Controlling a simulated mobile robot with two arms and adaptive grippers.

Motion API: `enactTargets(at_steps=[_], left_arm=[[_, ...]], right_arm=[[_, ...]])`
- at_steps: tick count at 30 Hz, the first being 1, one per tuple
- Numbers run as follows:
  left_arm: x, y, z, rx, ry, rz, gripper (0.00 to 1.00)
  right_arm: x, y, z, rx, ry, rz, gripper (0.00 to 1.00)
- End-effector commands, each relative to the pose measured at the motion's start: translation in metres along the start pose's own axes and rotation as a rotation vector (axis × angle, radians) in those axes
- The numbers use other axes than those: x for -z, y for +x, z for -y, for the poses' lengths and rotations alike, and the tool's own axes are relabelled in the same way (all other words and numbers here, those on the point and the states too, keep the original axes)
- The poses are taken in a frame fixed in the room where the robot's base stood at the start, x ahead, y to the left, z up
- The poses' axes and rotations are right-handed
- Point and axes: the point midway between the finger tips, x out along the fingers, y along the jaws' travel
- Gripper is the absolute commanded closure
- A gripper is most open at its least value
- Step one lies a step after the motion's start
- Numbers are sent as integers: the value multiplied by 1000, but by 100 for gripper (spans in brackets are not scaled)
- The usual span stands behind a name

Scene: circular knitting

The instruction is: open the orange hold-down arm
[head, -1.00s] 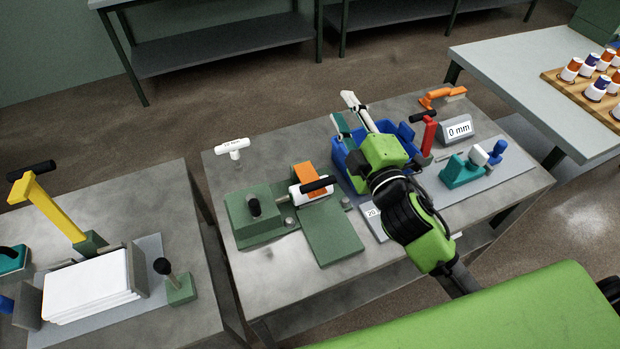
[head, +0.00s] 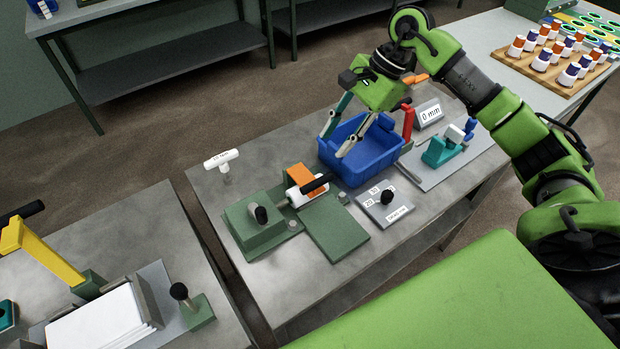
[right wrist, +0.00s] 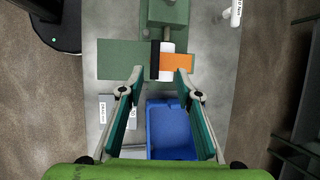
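The orange hold-down arm (head: 300,177) lies low across the green fixture (head: 247,222) on the middle table, next to a white cylinder (head: 296,197) and a black bar handle (head: 316,183). In the right wrist view the orange arm (right wrist: 178,63) is right of the white cylinder, with the black handle (right wrist: 155,62) on the left. My right gripper (head: 336,143) is open and empty above the blue bin, apart from the arm. In the right wrist view its two fingertips (right wrist: 160,76) are spread, pointing toward the fixture. My left gripper is not in view.
The blue bin (head: 378,158) stands right of the fixture, beneath my right gripper. A dial plate (head: 384,208) with a black knob sits in front of it. A white T-handle (head: 222,160) stands at the back left. The table's front left is bare.

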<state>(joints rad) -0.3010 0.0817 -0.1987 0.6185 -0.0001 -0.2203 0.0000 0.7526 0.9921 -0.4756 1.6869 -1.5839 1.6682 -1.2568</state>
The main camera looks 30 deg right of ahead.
Motion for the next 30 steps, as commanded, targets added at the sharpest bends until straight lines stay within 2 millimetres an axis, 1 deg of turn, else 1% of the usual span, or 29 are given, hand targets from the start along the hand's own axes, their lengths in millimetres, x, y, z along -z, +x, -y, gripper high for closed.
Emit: enactTargets(at_steps=[1,2,5,8,11,18,21,25,30], left_arm=[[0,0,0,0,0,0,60],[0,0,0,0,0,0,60],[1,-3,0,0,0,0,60],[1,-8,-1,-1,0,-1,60],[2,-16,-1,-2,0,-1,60],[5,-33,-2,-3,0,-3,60],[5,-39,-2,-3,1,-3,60],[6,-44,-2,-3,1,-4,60],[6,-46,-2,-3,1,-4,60]], right_arm=[[7,-5,-2,-12,-3,-25,68],[10,-6,-4,-18,-4,-35,68],[14,-2,-6,-30,-5,-47,68],[14,12,-7,-33,-5,-45,68],[13,31,-8,-34,-5,-43,68],[15,82,-9,-31,-4,-40,68],[16,100,-10,-30,-3,-42,68],[17,118,-9,-28,-4,-41,68],[19,129,-10,-27,-5,-44,68]])
